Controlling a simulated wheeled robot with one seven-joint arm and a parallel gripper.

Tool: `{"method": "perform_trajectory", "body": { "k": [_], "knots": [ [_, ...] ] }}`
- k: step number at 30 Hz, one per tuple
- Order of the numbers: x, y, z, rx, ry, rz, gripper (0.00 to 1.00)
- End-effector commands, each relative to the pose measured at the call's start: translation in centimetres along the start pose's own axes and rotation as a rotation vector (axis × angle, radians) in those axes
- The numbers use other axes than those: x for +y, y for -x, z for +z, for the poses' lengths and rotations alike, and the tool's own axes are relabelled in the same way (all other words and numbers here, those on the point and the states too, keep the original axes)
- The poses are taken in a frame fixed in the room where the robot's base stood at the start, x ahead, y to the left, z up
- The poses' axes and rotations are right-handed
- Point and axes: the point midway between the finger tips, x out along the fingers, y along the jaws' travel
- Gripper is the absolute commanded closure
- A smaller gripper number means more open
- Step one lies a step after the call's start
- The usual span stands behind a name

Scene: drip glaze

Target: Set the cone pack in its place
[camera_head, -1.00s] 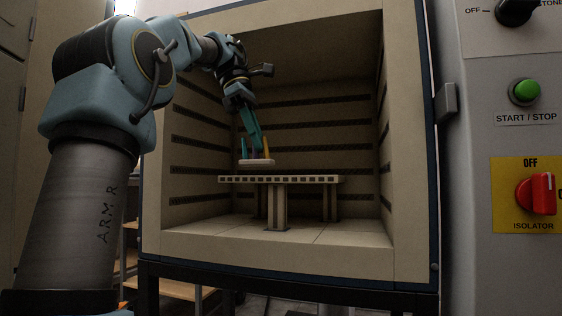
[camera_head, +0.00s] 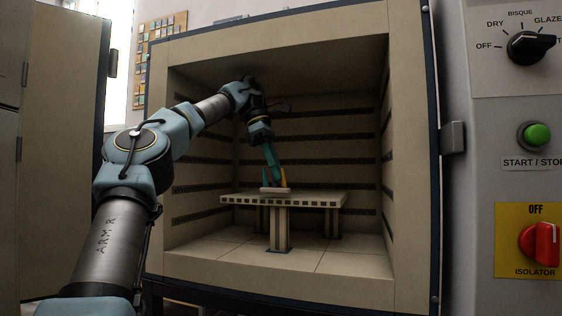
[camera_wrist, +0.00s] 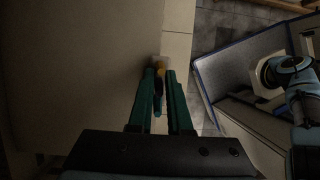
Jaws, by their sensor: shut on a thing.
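The cone pack (camera_head: 275,190) is a small pale bar with slim upright cones, at least one of them yellow-orange. My gripper (camera_head: 272,166), with teal fingers, is shut on the cone pack from above. In the head view the pack's base appears at the top of the kiln shelf (camera_head: 240,201), left of its middle; I cannot tell whether it touches. The fingers hide part of the pack.
The kiln chamber (camera_head: 325,115) is open at the front, with grooved side and back walls close around my arm. The shelf stands on posts (camera_head: 279,230) above the floor. The shelf's right part is clear. A control panel (camera_head: 515,110) is at the right.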

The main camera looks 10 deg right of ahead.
Motion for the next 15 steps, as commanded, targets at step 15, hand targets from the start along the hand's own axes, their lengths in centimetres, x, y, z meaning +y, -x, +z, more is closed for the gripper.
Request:
{"method": "perform_trajectory", "body": {
  "k": [15],
  "knots": [
    [1.6,1.2,0.3,-0.009,0.0,0.025,1.0]
  ]
}}
